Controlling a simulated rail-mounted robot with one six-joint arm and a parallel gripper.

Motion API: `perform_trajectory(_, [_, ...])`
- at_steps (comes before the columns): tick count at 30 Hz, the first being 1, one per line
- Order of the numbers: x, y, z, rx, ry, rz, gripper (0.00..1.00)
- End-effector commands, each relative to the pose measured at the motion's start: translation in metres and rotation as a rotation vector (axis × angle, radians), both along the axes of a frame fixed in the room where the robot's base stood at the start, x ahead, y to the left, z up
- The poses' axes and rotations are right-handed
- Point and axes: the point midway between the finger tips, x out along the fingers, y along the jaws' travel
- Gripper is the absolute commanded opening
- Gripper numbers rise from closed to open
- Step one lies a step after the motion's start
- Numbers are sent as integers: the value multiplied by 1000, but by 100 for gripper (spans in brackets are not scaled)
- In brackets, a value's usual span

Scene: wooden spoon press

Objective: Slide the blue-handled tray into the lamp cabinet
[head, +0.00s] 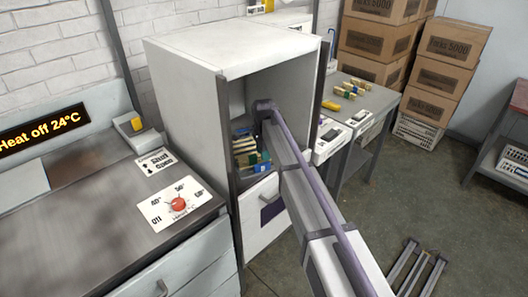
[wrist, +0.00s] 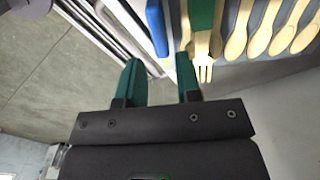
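The lamp cabinet (head: 190,110) is a white box with an open front in the head view. Inside its opening lies a tray with pale wooden cutlery (head: 244,148) and blue and green parts; a blue part (head: 262,167) shows at its front edge. In the wrist view, a blue handle (wrist: 157,27) lies just beyond the gap of my gripper (wrist: 160,72), beside a green strip (wrist: 201,16) and a row of wooden spoons and a fork (wrist: 204,60). My gripper's two green fingers are apart with nothing between them. My arm hides part of the cabinet opening.
A bench with a red heat knob (head: 178,204) stands left of the cabinet, and a display there reads "Heat off 24°C". A side table (head: 375,98) with small blocks stands at right. Cardboard boxes (head: 440,75) are stacked behind. The floor at right is mostly clear.

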Motion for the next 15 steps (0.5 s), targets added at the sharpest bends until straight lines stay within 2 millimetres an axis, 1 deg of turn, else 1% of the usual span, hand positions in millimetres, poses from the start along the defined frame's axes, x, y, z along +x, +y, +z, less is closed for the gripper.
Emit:
perform_trajectory(1, [0,0,-23,0,0,0,32])
perform_trajectory(3, [0,0,-36,0,0,0,32])
perform_trajectory(6, [0,0,-52,0,0,0,32])
perform_trajectory(10, [0,0,-60,0,0,0,32])
perform_trajectory(15, [0,0,-58,0,0,0,32])
